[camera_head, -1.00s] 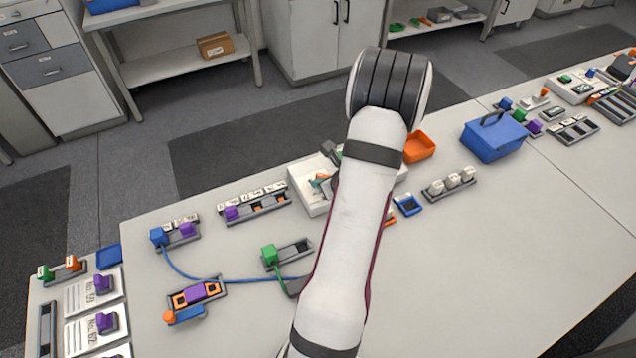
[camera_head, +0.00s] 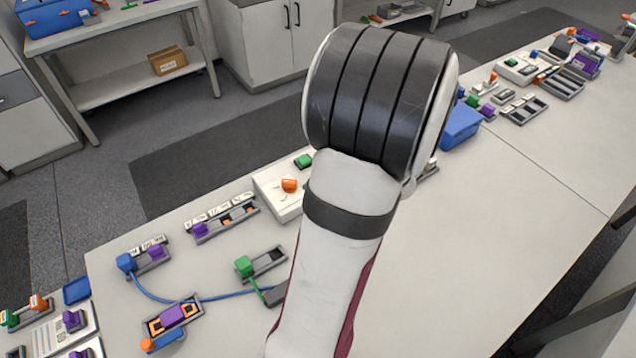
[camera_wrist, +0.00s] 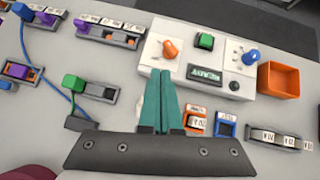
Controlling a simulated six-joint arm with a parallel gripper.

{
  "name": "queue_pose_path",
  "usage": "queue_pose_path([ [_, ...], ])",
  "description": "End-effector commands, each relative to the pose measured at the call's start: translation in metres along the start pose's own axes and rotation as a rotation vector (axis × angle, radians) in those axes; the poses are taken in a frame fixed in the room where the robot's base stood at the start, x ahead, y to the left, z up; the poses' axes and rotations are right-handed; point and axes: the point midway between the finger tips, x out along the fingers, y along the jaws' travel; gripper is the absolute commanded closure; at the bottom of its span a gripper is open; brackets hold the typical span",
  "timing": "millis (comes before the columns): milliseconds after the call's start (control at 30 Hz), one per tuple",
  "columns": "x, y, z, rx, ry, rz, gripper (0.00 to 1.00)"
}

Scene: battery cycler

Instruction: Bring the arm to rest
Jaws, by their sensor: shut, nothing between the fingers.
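My gripper (camera_wrist: 161,102) shows in the wrist view with its two teal fingers together and nothing between them. It is above the bench, its tips in front of the lower edge of the white cycler box (camera_wrist: 205,47). That box has an orange knob (camera_wrist: 170,49), a green button (camera_wrist: 205,41), a blue knob (camera_wrist: 250,57) and a small display reading READY. In the head view my arm covers the middle of the bench and hides the gripper. The box (camera_head: 281,196) shows partly there, left of my arm.
An orange bin (camera_wrist: 279,80), a blue tray (camera_wrist: 226,125) and a cell rack (camera_wrist: 275,137) lie near the gripper. The bench's right front is clear.

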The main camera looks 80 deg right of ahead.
Motion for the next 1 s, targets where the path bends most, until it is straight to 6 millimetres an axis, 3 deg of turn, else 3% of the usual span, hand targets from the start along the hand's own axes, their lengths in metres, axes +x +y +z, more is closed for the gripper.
queue_pose_path([
  [200, -0.021, 0.001, 0.0, 0.0, 0.0, 0.003, 1.0],
  [667, -0.021, 0.002, 0.0, -0.002, 0.001, 0.006, 1.0],
  [733, -0.018, 0.012, 0.006, -0.043, 0.003, 0.032, 1.0],
  [767, -0.015, 0.022, 0.013, -0.087, 0.005, 0.059, 1.0],
  [867, 0.0, 0.093, 0.045, -0.379, 0.015, 0.236, 1.0],
  [933, 0.001, 0.167, 0.06, -0.681, 0.017, 0.415, 1.0],
  [1000, -0.011, 0.242, 0.06, -1.013, 0.007, 0.605, 1.0],
])
